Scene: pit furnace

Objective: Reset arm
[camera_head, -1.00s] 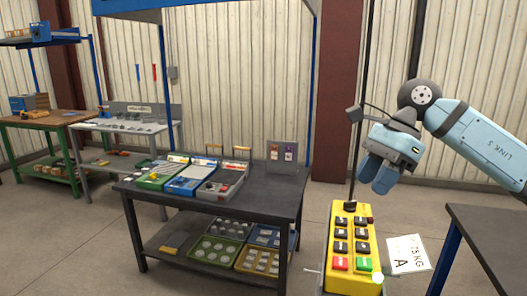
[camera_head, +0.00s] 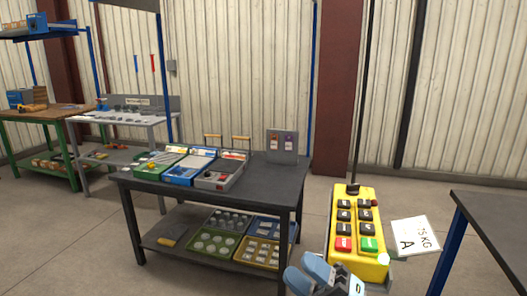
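My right gripper (camera_head: 318,272) shows at the bottom edge of the head view, in front of the yellow control pendant (camera_head: 343,208) and to its lower left. Its blue fingers point up and left. The lower part of the gripper is cut off by the picture edge, and I cannot tell whether it is open or shut. I see nothing held in it. My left gripper is not in view. The pendant hangs upright on a dark cable and has several black buttons, a red one and a green one.
A dark workbench (camera_head: 258,190) with bins on top and trays below stands in the middle. A white "75 KG A" card (camera_head: 415,236) is beside the pendant. Another dark table (camera_head: 497,222) is at the right edge. Open floor lies at the lower left.

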